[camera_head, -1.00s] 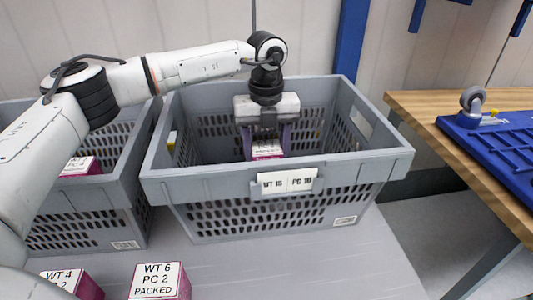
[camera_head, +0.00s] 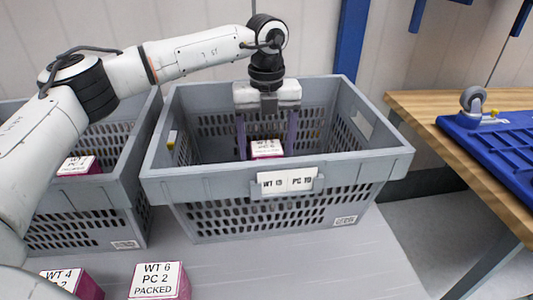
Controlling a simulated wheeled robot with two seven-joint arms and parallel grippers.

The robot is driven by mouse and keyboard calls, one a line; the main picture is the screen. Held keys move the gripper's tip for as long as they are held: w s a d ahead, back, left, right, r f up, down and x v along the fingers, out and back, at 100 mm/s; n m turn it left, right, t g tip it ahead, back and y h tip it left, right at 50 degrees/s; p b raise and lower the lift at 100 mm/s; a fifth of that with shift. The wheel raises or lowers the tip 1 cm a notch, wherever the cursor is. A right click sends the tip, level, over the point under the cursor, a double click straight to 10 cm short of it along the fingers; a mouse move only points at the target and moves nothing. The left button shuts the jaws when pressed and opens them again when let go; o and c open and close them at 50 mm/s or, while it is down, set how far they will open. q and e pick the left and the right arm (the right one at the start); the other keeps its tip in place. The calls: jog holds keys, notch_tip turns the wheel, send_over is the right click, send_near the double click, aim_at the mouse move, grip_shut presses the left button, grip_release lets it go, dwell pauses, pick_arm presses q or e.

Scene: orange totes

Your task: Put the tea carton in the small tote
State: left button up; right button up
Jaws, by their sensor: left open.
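A magenta carton (camera_head: 266,149) with a white label sits inside the middle grey tote (camera_head: 205,186). Its lower part is hidden by the tote's front wall. My left gripper (camera_head: 267,153) points down into this tote. It is open, with one finger on each side of the carton and a visible gap to both sides. Both totes in view are grey, and I cannot tell from their look which is called small. My right gripper is not in view.
A second grey tote (camera_head: 80,201) stands at the left with a similar carton (camera_head: 79,166) inside. Two more magenta cartons (camera_head: 159,282) (camera_head: 72,282) stand on the grey surface in front. A wooden table (camera_head: 425,108) with a blue caster plate (camera_head: 500,139) is at the right.

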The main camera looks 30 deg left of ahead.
pick_arm(q)
notch_tip(320, 180, up, 9)
jog(key=shift+r, duration=0.2)
